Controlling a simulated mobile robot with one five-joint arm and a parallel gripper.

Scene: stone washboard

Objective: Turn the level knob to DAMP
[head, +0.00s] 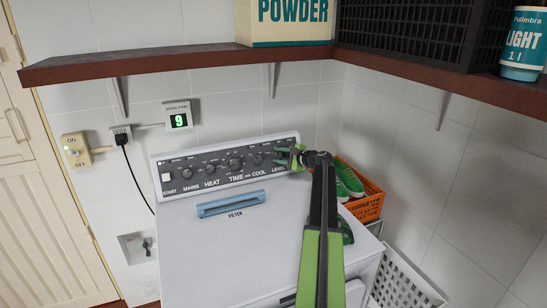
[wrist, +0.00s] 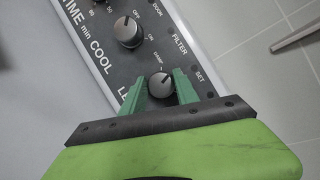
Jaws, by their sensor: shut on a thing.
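The white dryer (head: 250,240) has a dark control panel (head: 222,170) with a row of knobs marked MAINS, HEAT, TIME, COOL and LEVEL. My gripper (head: 288,157) is at the right end of the panel, over the LEVEL knob, which it mostly hides in the head view. In the wrist view, the round grey level knob (wrist: 162,85) sits between the two green fingers of my gripper (wrist: 160,90), which are shut on it. A small DAMP label shows beside the knob. A light pointer mark shows on the knob; its exact setting is hard to read.
The COOL knob (wrist: 128,31) is the neighbouring knob. A blue filter handle (head: 231,204) lies on the dryer top. An orange crate with green shoes (head: 349,180) stands right of my arm. A brown shelf (head: 180,63) runs above; a white basket (head: 400,282) is at lower right.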

